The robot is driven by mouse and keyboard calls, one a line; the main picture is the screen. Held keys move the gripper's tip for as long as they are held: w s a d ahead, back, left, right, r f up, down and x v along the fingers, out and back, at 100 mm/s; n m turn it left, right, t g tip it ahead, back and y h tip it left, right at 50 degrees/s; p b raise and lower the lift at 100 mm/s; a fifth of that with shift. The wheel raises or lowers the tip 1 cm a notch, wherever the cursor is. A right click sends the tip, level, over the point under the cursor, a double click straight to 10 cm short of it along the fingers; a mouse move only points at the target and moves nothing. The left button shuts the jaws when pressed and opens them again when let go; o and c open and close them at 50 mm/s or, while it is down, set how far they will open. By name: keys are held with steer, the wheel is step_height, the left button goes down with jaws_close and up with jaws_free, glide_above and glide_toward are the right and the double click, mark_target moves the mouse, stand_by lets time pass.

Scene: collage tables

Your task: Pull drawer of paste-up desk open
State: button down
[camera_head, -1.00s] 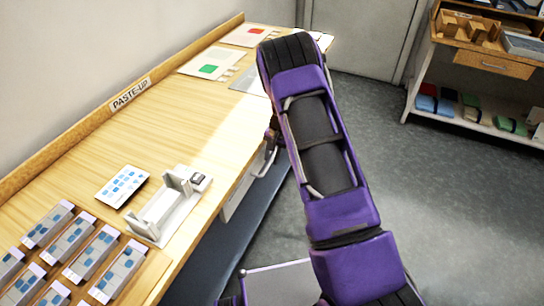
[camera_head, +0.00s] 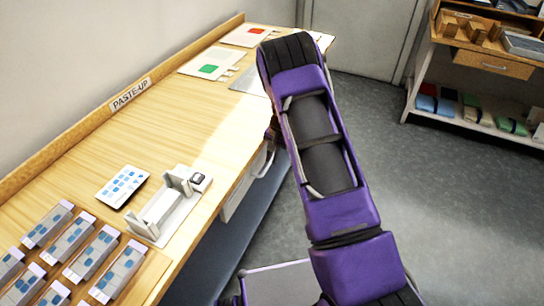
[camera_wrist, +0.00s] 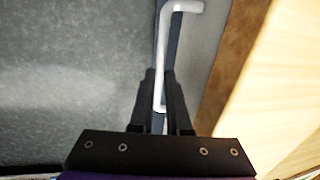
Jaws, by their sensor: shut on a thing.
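The paste-up desk (camera_head: 190,135) has a light wooden top and stands on the left in the head view. Its pale drawer (camera_head: 234,200) shows under the right edge of the top, partly hidden by my arm. The drawer's white bar handle (camera_wrist: 165,50) shows in the wrist view, running down between my fingers. My gripper (camera_wrist: 159,80) is shut on this handle beside the desk edge. In the head view my purple arm hides the gripper. I cannot tell how far the drawer stands out.
A white holder (camera_head: 168,210), a blue-marked card (camera_head: 122,186) and several grey blocks (camera_head: 92,252) lie on the desk. Sheets with green and red patches lie at its far end. A shelf unit (camera_head: 465,60) stands at the back right. The grey floor (camera_head: 440,190) right of my arm is clear.

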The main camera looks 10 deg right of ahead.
stand_by(0.6)
steer(key=s+d+b, duration=0.3)
steer(key=s+d, duration=0.5)
steer(key=d, duration=0.3)
steer(key=s+d+b, duration=0.3)
steer(key=s+d, duration=0.6)
steer(key=d, duration=0.3)
steer(key=shift+d+b, duration=0.2)
steer(key=shift+b, duration=0.15)
steer(key=c, duration=0.9)
jaws_free()
steer(key=shift+r, duration=0.15)
steer(key=r+p, duration=0.1)
steer(key=r, duration=0.4)
steer(key=s+d+r, duration=0.1)
steer(key=r, duration=0.5)
steer(key=d+r+p, duration=0.1)
steer(key=r, duration=0.5)
steer(key=shift+s+d+p, duration=0.25)
steer(key=shift+s+p, duration=0.05)
steer(key=shift+s, duration=0.1)
